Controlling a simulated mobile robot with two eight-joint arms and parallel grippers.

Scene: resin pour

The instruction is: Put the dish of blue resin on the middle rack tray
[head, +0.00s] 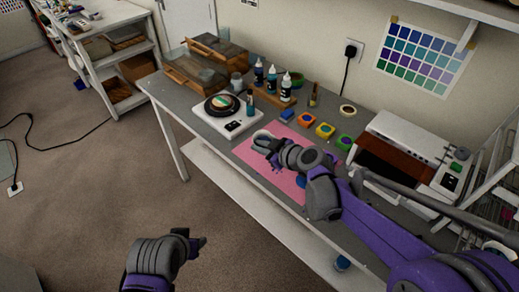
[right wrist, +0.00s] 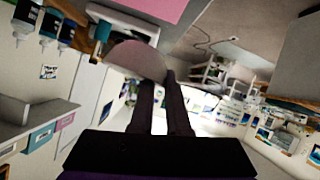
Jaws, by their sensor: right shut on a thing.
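My right gripper (head: 264,143) is over the pink mat on the workbench. In the right wrist view its two dark fingers (right wrist: 158,85) are shut on a pale, round, shallow dish (right wrist: 135,58). Its contents do not show there, so I cannot tell the resin's colour. In the head view only a pale rim (head: 261,134) shows beside the fingers. The white rack (head: 483,152) with wire shelves stands at the right edge, partly cut off; its middle tray is not clearly seen. My left gripper (head: 201,243) is low over the floor, away from the bench; its jaw opening is unclear.
The pink mat (head: 286,182) lies on the grey bench. Small coloured pots, including a yellow one (head: 304,119), line its back edge. A white scale-like device (head: 226,118) and dropper bottles (head: 272,78) stand left of them. A white-and-brown machine (head: 400,150) stands between mat and rack.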

